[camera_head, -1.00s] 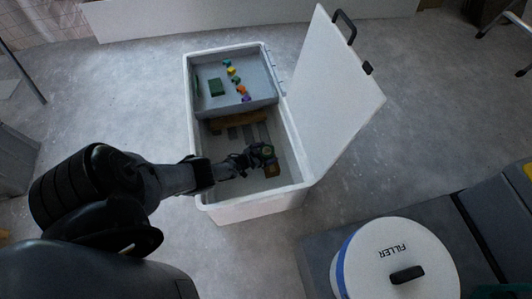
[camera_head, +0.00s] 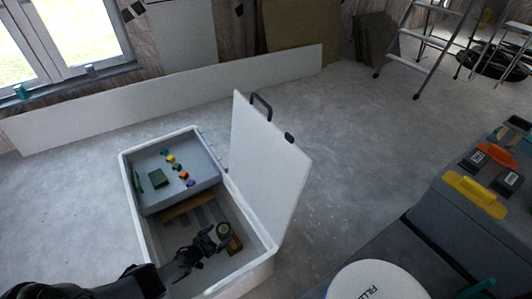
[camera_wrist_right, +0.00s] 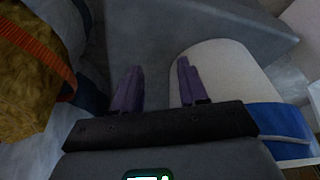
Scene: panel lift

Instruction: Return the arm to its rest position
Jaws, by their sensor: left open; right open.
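My left arm comes in from the bottom left of the head view. Its dark gripper (camera_head: 212,240) is open, low inside the deep compartment of the white box (camera_head: 252,268), beside a small round greenish item (camera_head: 223,231) and a brown block (camera_head: 235,245). I cannot tell whether the gripper touches them. My right gripper is not in the head view. In the right wrist view, its two purple fingers (camera_wrist_right: 157,88) are apart with nothing between them, near the white bucket with a blue band (camera_wrist_right: 225,75).
The box's lid (camera_head: 268,155) stands open on the right. Its grey tray (camera_head: 205,177) holds several small coloured pieces and a green block. The bucket's lid (camera_head: 375,283) shows at the bottom. A grey case (camera_head: 460,215) is at right, a stepladder (camera_head: 430,45) behind. Bare floor lies between.

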